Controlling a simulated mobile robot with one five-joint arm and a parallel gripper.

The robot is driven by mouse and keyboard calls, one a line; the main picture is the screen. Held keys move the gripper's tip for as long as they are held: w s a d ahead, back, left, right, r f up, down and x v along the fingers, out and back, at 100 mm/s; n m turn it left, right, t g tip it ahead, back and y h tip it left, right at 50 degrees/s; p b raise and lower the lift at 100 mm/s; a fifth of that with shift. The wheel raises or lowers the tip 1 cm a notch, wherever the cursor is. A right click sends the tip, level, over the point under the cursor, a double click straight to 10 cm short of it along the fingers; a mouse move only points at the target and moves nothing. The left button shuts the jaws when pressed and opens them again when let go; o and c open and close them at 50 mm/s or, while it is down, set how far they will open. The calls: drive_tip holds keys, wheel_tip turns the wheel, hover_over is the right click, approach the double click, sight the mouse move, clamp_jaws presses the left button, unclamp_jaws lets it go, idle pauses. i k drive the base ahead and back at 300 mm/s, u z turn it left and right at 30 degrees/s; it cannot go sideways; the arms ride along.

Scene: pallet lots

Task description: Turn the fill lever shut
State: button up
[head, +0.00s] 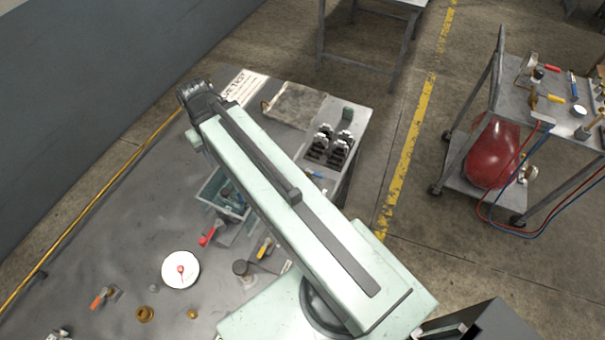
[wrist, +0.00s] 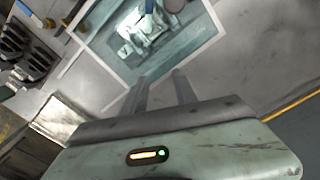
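A red-handled lever (head: 210,235) stands beside a teal tray (head: 208,190) on the grey table (head: 95,250), left of my arm. A yellow-orange lever (head: 265,248) is close by on the right. I cannot tell which is the fill lever. In the wrist view the tray (wrist: 203,38) lies ahead of my gripper (wrist: 161,85), with a pale fitting (wrist: 150,28) inside it. My gripper's two fingers are apart with nothing between them. My arm hides the gripper in the head view.
A white disc with a red knob (head: 180,270), an orange lever (head: 103,297) and a brass ring (head: 145,314) sit at the front left. Dark racked parts (head: 328,147) and a worn plate (head: 294,105) are at the back. A cart with a red tank (head: 492,153) stands right.

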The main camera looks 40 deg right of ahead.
sight(308, 171)
drive_tip(key=u, duration=0.1)
drive_tip(key=k, duration=0.85)
drive_tip(key=z, duration=0.75)
drive_tip(key=i, duration=1)
drive_tip(key=u, duration=0.05)
